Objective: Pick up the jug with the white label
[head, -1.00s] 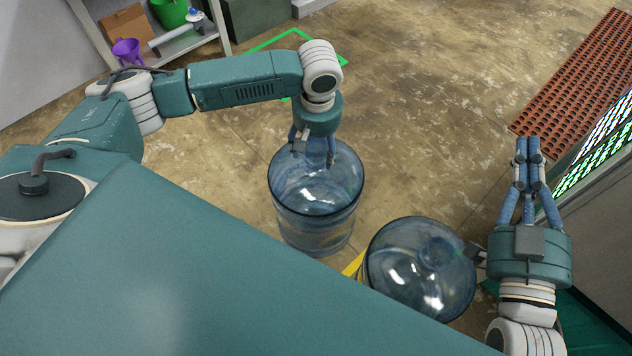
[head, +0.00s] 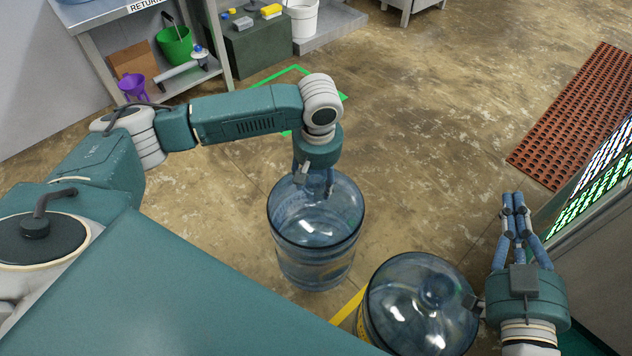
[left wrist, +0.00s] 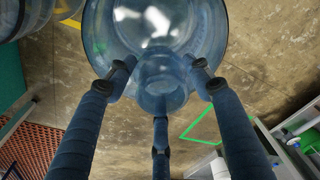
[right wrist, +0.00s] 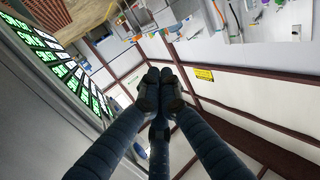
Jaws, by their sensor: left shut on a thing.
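A clear blue jug (head: 315,235) stands upright on the floor in the middle of the head view. My left gripper (head: 315,182) is above it, shut on its neck. In the left wrist view my left gripper's fingers (left wrist: 162,88) surround the neck of this jug (left wrist: 160,40). A second clear blue jug (head: 418,310) stands nearer to me, to the right, its lower part cut off. I cannot make out a white label on either jug. My right gripper (head: 514,200) is beside the second jug, empty, with its fingers together; they also meet in the right wrist view (right wrist: 159,88).
A yellow floor line (head: 347,307) runs between the jugs. A red-brown perforated mat (head: 580,115) lies at the right, near a lit green-and-white panel (head: 600,165). A shelf with a green bucket (head: 174,46) stands at the back left. Open floor lies beyond the jugs.

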